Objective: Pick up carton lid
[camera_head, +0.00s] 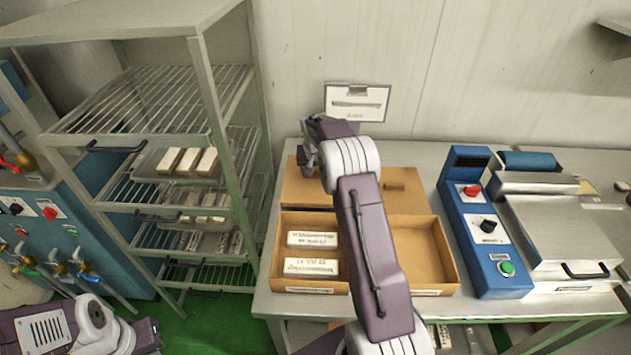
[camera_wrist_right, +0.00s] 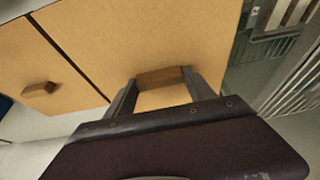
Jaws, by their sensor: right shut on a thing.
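Two flat brown cardboard lids lie side by side behind an open carton (camera_head: 440,255). The left lid (camera_head: 300,196) has its small block handle (camera_wrist_right: 160,77) between the fingers of my right gripper (camera_wrist_right: 158,88), which is shut on it. In the head view my right gripper (camera_head: 308,158) is over the back left of this lid, and my arm hides part of it. The right lid (camera_head: 415,200) has a free handle (camera_head: 395,186), also seen in the right wrist view (camera_wrist_right: 39,89). Of my left arm only links show at the lower left.
The carton's left part holds two white labelled bars (camera_head: 311,266); its right part looks empty. A blue control box (camera_head: 487,230) and a metal machine (camera_head: 560,235) stand to the right. A wire rack (camera_head: 215,130) with trays stands left. A sign (camera_head: 357,102) is behind the lids.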

